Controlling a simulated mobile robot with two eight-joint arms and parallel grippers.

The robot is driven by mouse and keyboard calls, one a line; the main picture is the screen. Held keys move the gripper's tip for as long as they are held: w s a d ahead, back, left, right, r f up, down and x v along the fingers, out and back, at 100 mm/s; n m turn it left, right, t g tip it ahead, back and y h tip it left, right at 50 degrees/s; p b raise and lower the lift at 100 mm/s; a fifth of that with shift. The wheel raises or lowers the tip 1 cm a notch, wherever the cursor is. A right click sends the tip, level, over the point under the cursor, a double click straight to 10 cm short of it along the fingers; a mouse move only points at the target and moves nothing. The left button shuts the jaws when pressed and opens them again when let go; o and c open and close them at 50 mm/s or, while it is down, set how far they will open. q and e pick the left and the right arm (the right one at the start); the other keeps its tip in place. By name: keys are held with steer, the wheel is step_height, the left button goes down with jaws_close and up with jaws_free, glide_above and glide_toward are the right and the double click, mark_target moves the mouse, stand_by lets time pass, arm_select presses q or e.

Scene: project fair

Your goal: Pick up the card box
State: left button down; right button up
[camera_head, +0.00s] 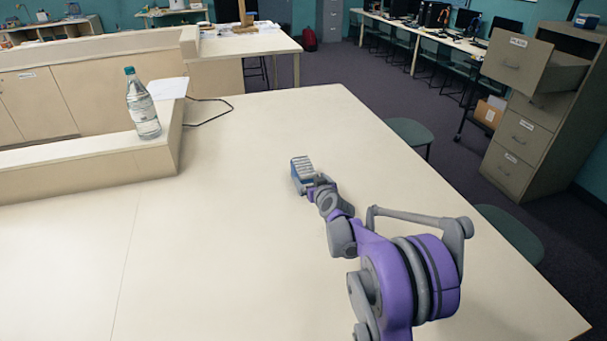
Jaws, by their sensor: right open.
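A small blue box with a pale striped top, which looks like the card box (301,167), stands on the cream table near its middle. My right gripper (311,184) is at the near side of the box, its tips very close to it. The right gripper is open. The wrist and fingers partly hide the near lower part of the box, and I cannot tell whether the fingers touch it. My left gripper is not in view.
A clear water bottle (142,106) stands on a low wooden ledge (85,160) at the left. A white sheet (168,88) and a black cable (213,115) lie near it. The table (230,260) around the box is clear. A filing cabinet (535,120) stands beyond the right edge.

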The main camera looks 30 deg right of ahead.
mark_target(306, 172)
steer(key=x, duration=0.8)
steer(key=shift+d+p, duration=0.1)
steer(key=shift+p, duration=0.2)
steer(key=shift+s, duration=0.1)
steer(key=shift+c, duration=0.2)
steer(key=shift+r, duration=0.1)
jaws_close()
